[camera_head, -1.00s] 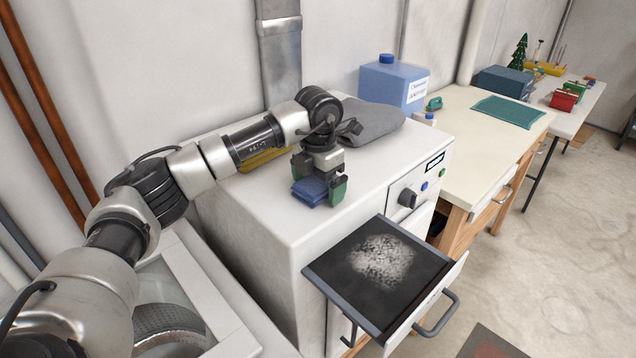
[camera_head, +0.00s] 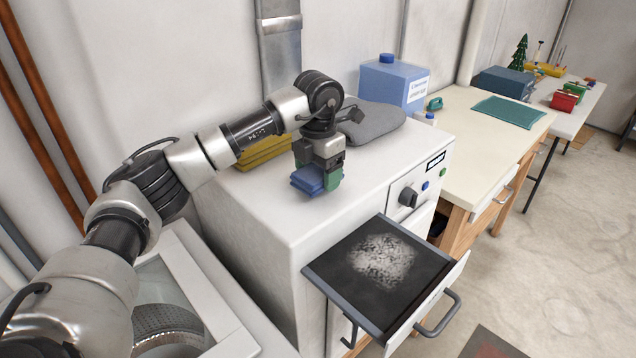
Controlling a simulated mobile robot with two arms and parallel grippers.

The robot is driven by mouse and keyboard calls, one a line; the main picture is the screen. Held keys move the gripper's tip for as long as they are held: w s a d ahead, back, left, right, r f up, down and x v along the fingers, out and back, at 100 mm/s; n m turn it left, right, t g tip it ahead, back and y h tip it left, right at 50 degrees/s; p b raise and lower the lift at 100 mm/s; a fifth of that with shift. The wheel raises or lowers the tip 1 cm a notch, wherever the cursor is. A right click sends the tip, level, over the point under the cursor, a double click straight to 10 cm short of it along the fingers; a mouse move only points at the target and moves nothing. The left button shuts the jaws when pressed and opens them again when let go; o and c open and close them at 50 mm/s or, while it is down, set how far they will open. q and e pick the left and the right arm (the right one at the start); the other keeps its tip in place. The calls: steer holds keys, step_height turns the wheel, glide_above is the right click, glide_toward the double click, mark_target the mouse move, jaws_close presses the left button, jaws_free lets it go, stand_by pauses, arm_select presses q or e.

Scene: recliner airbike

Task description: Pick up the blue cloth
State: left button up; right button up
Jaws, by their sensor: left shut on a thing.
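The blue cloth (camera_head: 309,180) is a small folded stack near the front of the white machine's top (camera_head: 262,207). My left gripper (camera_head: 320,176) comes down over it from above, with green fingertips. It is shut on the blue cloth; one finger shows at the cloth's right side and the other is mostly hidden. I cannot tell whether the cloth is clear of the surface. My right gripper is not in view.
A folded yellow cloth (camera_head: 262,152) and a grey cloth (camera_head: 378,124) lie behind on the same top. A blue canister (camera_head: 392,82) stands beyond. An open dark tray drawer (camera_head: 335,272) juts out in front. A cream workbench (camera_head: 480,127) stands to the right.

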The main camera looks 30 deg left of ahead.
arm_select(q)
steer(key=shift+r+b, duration=0.35)
steer(key=shift+r, duration=0.5)
steer(key=w+d+r+b, duration=0.1)
steer(key=w+d+r, duration=0.6)
steer(key=d, duration=0.2)
steer(key=shift+w+b, duration=0.25)
steer(key=shift+b, duration=0.15)
